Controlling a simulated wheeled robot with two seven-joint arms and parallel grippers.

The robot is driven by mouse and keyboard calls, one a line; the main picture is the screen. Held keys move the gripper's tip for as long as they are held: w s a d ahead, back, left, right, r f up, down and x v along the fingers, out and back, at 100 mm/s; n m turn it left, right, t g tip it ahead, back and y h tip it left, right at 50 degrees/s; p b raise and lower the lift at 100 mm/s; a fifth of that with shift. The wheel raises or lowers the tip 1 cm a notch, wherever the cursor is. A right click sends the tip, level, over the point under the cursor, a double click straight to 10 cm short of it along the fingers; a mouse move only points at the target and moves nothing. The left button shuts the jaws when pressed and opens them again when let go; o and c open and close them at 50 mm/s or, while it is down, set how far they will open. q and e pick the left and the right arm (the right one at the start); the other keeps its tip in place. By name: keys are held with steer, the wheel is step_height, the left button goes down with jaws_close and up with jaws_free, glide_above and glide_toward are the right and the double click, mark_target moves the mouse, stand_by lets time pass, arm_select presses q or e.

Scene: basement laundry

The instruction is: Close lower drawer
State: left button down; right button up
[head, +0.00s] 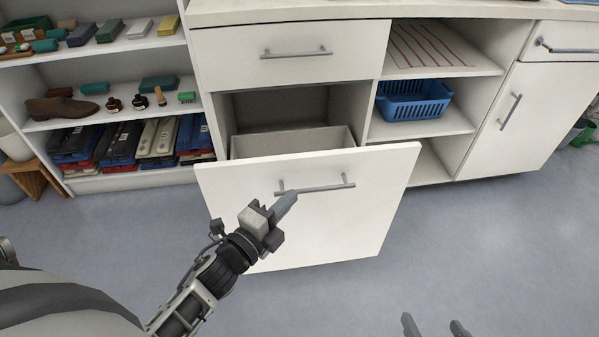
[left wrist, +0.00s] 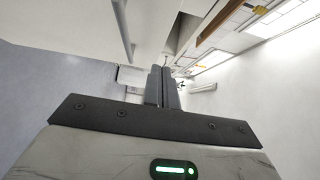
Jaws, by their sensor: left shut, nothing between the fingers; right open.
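The lower drawer (head: 330,222) is pulled out from the white cabinet, its box open behind the front panel. Its grey bar handle (head: 330,188) runs across the upper part of the front. My left gripper (head: 290,201) is shut and empty, its fingertips at the drawer front by the left end of the handle; I cannot tell whether they touch. In the left wrist view the shut fingers (left wrist: 163,88) point toward a white surface. My right gripper (head: 436,326) is open at the bottom edge of the head view, away from the drawer.
The upper drawer (head: 290,62) above is shut. A blue basket (head: 413,103) sits on a shelf to the right. An open shelf unit (head: 110,122) with shoes and boxes stands at the left. The grey floor (head: 500,240) at the right is clear.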

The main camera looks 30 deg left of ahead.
mark_target(309, 161)
arm_select(q)
steer(key=shift+w+a+b, duration=0.1)
steer(key=shift+w+a, duration=0.1)
steer(key=shift+w, duration=1.25)
steer(key=shift+w+a+b, duration=0.1)
steer(key=shift+w+a, duration=0.15)
steer(key=shift+w, duration=1.15)
steer(key=shift+w+a+b, duration=0.1)
steer(key=shift+w+a, duration=0.1)
steer(key=shift+w, duration=1.25)
arm_select(e)
steer(key=shift+w+a+f, duration=0.2)
steer(key=shift+f, duration=0.4)
arm_select(q)
steer(key=shift+a, duration=0.1)
